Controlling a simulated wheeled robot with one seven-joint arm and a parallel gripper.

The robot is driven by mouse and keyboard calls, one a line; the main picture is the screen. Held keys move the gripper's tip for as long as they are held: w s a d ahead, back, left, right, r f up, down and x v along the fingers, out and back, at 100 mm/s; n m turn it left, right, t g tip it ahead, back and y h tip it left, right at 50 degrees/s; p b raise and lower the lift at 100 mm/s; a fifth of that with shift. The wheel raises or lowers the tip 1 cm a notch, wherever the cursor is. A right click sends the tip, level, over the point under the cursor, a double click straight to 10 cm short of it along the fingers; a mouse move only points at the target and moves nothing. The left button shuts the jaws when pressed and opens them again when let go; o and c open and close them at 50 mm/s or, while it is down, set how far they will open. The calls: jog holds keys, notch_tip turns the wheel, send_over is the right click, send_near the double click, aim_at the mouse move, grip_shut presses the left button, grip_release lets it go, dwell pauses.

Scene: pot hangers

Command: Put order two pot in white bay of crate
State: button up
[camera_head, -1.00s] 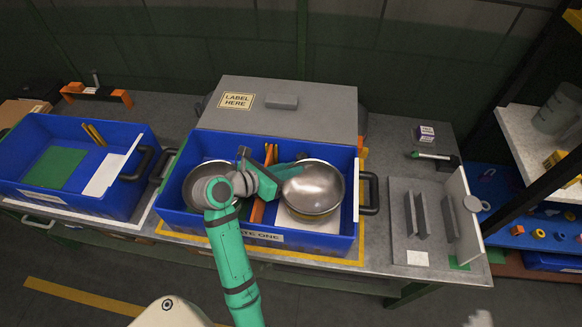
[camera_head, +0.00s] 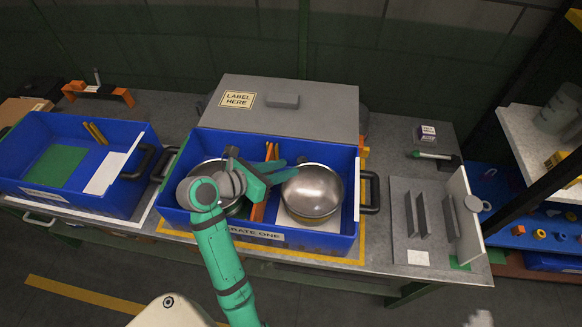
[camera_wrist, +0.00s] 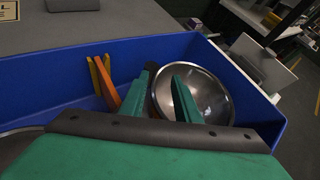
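A steel pot (camera_head: 314,192) sits in the right compartment of the middle blue crate (camera_head: 335,241), over a white floor patch (camera_head: 290,221). It also shows in the wrist view (camera_wrist: 208,92). Another round metal pot (camera_head: 207,171) lies in the left compartment, partly hidden by my arm. I cannot read which order either pot belongs to. My gripper (camera_head: 278,170) is over the crate, at the left side of the right pot. In the wrist view its two green fingers (camera_wrist: 162,92) stand apart, with the pot's near-left rim close to them; contact is unclear.
Orange and yellow divider pieces (camera_head: 269,160) stand between the compartments. A second blue crate (camera_head: 28,150) with green and white patches is at left. A grey lidded box (camera_head: 310,112) stands behind. A grey fixture (camera_head: 420,240) with upright plates is at right.

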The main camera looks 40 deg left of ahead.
jog(key=v, duration=0.8)
jog(key=shift+s, duration=0.2)
